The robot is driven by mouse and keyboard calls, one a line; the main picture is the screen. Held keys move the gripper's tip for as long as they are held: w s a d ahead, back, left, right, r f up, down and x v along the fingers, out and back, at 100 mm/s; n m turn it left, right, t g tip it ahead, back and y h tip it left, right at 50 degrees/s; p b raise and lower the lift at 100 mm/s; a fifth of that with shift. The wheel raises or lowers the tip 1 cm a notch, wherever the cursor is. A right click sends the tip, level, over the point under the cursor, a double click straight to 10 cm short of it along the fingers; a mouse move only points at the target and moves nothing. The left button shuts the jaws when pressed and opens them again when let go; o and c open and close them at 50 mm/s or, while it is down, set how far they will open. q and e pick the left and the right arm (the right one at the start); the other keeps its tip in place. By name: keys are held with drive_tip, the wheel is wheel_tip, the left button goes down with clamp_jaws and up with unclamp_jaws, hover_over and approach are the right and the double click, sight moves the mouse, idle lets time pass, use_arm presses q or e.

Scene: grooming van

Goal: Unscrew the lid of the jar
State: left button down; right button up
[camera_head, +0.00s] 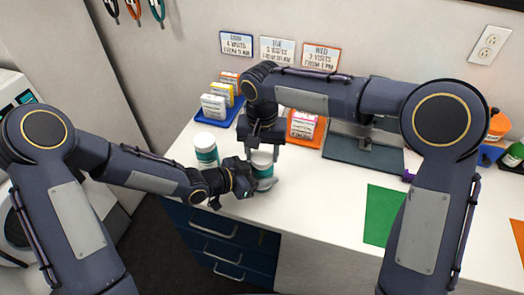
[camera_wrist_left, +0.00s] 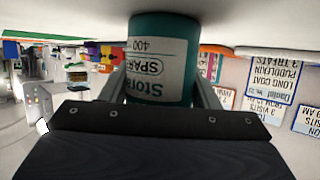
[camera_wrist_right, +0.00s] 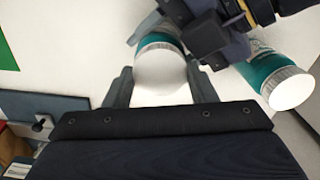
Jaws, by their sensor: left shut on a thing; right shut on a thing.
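The jar (camera_head: 264,172) stands upright near the counter's front edge. It has a teal and white body with a printed label, and it fills the space between the fingers in the left wrist view (camera_wrist_left: 160,60). My left gripper (camera_head: 255,183) is shut on its body from the left. My right gripper (camera_head: 264,147) points down from above and is shut on the white lid (camera_wrist_right: 160,73), which shows between its fingers in the right wrist view. The lid sits on top of the jar; whether its thread is loose cannot be told.
A second teal and white jar (camera_head: 206,149) stands just left of the held one, close to my left wrist. Card boxes (camera_head: 213,108) stand behind. A green sheet (camera_head: 381,214) lies to the right. The counter between is clear.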

drive_tip(key=o, duration=1.1)
wheel_tip(320, 180, up, 4)
drive_tip(key=shift+r, duration=0.2)
drive_tip(key=shift+c, duration=0.4)
drive_tip(key=m, duration=0.1)
drive_tip(key=r+m, duration=0.1)
drive_tip(key=shift+r+m, duration=0.3)
drive_tip(key=shift+m, duration=0.1)
drive_tip(key=r+m, duration=0.1)
drive_tip(key=m, duration=0.2)
drive_tip(key=shift+r+m, duration=0.3)
drive_tip(key=shift+r, duration=0.05)
drive_tip(key=shift+f, duration=0.15)
drive_tip(key=shift+m, duration=0.3)
wheel_tip(320, 180, down, 8)
drive_tip(key=shift+r, duration=0.25)
drive_tip(key=shift+c, duration=0.4)
